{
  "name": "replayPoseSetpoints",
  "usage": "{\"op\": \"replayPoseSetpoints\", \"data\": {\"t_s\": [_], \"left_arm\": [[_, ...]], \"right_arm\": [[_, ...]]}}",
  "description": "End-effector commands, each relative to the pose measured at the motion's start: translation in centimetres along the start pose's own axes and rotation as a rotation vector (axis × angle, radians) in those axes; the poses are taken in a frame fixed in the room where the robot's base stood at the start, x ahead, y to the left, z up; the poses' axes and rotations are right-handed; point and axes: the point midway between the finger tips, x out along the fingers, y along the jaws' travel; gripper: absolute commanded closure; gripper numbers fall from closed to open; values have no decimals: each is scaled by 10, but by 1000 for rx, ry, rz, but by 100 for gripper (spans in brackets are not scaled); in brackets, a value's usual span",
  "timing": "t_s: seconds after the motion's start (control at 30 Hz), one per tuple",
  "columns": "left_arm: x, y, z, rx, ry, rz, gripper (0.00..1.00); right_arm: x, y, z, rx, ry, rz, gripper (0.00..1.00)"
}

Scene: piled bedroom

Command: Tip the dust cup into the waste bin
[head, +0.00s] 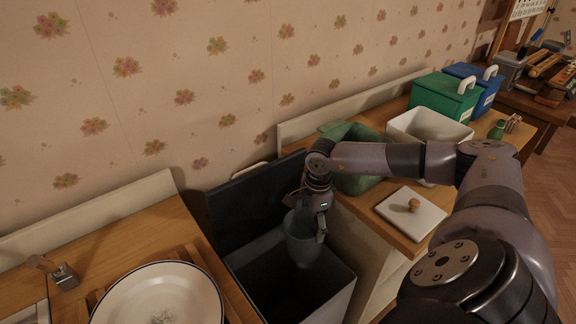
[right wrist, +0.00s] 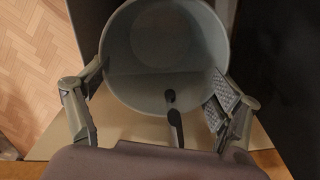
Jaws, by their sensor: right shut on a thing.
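The dust cup (head: 301,240) is a grey-blue round cup held over the open mouth of the waste bin (head: 335,298). My right gripper (head: 319,222) is shut on the cup. In the right wrist view the cup (right wrist: 165,50) sits between both fingers, and I see into its round opening. A small dark stub shows at its near side; I cannot tell what lies inside. The cup looks near upright in the head view, but its exact tilt is unclear. The bin has a dark inside and a black lid (head: 250,208) standing open behind it. My left gripper is out of view.
A white plate (head: 158,297) lies on a wooden rack at left. On the right counter are a white board with a knob (head: 398,216), a green tub (head: 357,184), a white tub (head: 432,124), a green box (head: 440,98) and a blue box (head: 478,88). My right arm spans above the counter.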

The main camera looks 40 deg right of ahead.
Motion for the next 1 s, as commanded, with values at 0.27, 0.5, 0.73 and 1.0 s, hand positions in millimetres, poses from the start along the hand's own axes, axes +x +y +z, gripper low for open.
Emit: {"op": "replayPoseSetpoints", "data": {"t_s": [0.27, 0.5, 0.73, 1.0], "left_arm": [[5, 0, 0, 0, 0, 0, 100], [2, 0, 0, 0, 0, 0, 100], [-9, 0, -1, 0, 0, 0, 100], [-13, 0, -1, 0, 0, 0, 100]], "right_arm": [[4, 0, 1, 2, -65, 26, 56], [0, 0, 1, 3, -63, 26, 56], [-18, -1, 2, 3, -63, 25, 56], [-26, 0, 2, 3, -61, 27, 56]]}}
